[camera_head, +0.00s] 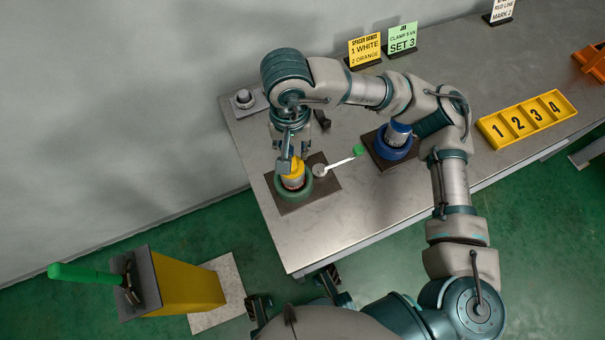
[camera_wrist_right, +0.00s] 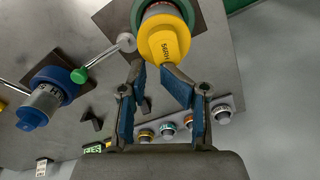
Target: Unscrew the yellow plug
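The yellow plug (camera_head: 293,180) sits on a grey fitting inside the green ring (camera_head: 302,194) of a pipe vise, on a brown plate (camera_head: 326,187) at the table's near left end. My right gripper (camera_head: 289,160) is over the plug. In the right wrist view, the gripper (camera_wrist_right: 156,74) has its two blue-padded fingers spread apart. The yellow plug (camera_wrist_right: 166,42) shows just beyond the fingertips, with its lettered face towards the camera. Nothing is between the fingers in that view. I cannot make out my left gripper in the head view.
A lever (camera_head: 340,163) with a green knob lies beside the vise. A blue vise (camera_head: 392,151) stands to the right. A yellow numbered tray (camera_head: 526,119) and sign cards (camera_head: 366,50) stand farther off. A green-handled yellow stand (camera_head: 187,283) is on the floor.

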